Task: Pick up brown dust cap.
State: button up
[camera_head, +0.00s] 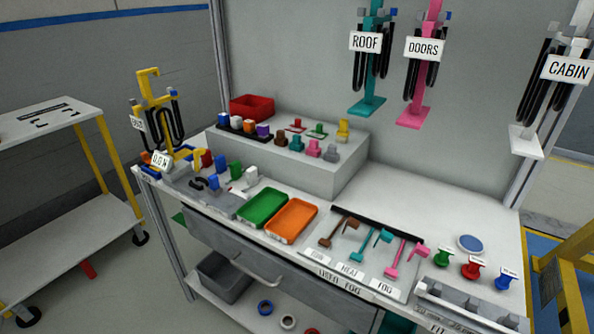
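Two brown things show, and I cannot tell for certain which is the dust cap. A small brown block-like piece (281,138) stands at the left of a front row on the white riser, beside teal, pink and grey pieces of similar shape. A brown stalked part (332,232) lies on the labelled panel at the front of the bench, with a small brown end piece (351,226) at its upper right. Teal and pink parts of like shape lie to its right. My gripper is not in view.
A green tray (262,208) and an orange tray (292,221) lie left of the panel. The white riser (334,180) stands behind them. Blue, white and red pieces crowd the bench's left end. Green, red and blue knobs stand at the right. Bare bench lies behind the panel.

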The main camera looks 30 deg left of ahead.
aim_at(280, 140)
jog(key=i+j, duration=0.1)
jog(key=j, duration=1.9)
jog(key=i+j, duration=0.1)
jog(key=j, duration=1.9)
jog(key=i+z, duration=0.05)
